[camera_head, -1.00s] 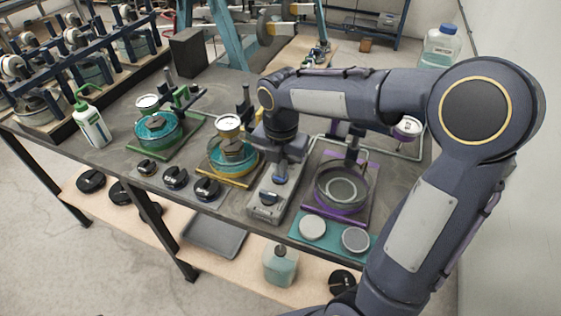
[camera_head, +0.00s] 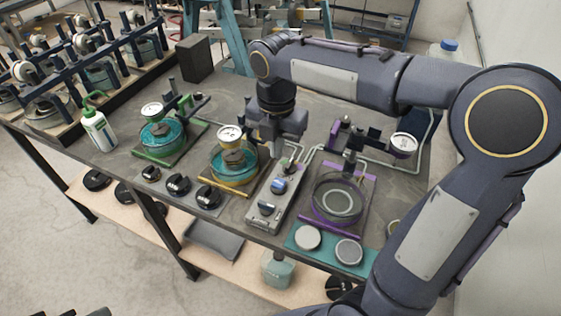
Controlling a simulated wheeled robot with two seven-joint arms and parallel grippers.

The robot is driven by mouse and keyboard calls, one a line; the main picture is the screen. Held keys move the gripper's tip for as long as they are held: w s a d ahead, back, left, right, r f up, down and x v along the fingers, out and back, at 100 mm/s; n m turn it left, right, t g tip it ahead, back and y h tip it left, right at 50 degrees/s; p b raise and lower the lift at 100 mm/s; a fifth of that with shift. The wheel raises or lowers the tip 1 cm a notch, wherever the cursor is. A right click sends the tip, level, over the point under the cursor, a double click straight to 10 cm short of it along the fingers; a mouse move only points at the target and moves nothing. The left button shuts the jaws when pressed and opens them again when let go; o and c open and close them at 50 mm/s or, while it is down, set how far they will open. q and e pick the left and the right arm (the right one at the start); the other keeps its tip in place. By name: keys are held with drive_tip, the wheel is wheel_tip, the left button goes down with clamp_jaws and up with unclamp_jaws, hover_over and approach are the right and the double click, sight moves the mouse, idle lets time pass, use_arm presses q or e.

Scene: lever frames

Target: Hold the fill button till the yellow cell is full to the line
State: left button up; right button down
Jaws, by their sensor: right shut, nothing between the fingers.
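The yellow cell (camera_head: 240,178) is a clear round vessel on a yellow base with teal liquid inside and a dial gauge (camera_head: 230,133) above it. I cannot make out its line or how the level compares with it. A grey control box (camera_head: 254,219) stands to its right, with a blue button (camera_head: 279,186) and a dark knob (camera_head: 266,208). My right gripper (camera_head: 290,163) is shut and empty over the far end of the box, apart from the blue button. Only dark tips at the bottom left edge may be my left gripper (camera_head: 84,312).
A green cell (camera_head: 163,137) stands left, a purple cell (camera_head: 339,201) right. Black knobs (camera_head: 178,184) line the front. A teal mat (camera_head: 327,248) holds two grey discs. A green-capped bottle (camera_head: 98,128) stands at the left.

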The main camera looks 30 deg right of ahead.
drive_tip(key=shift+d+r, duration=0.15)
drive_tip(key=shift+r, duration=1.7)
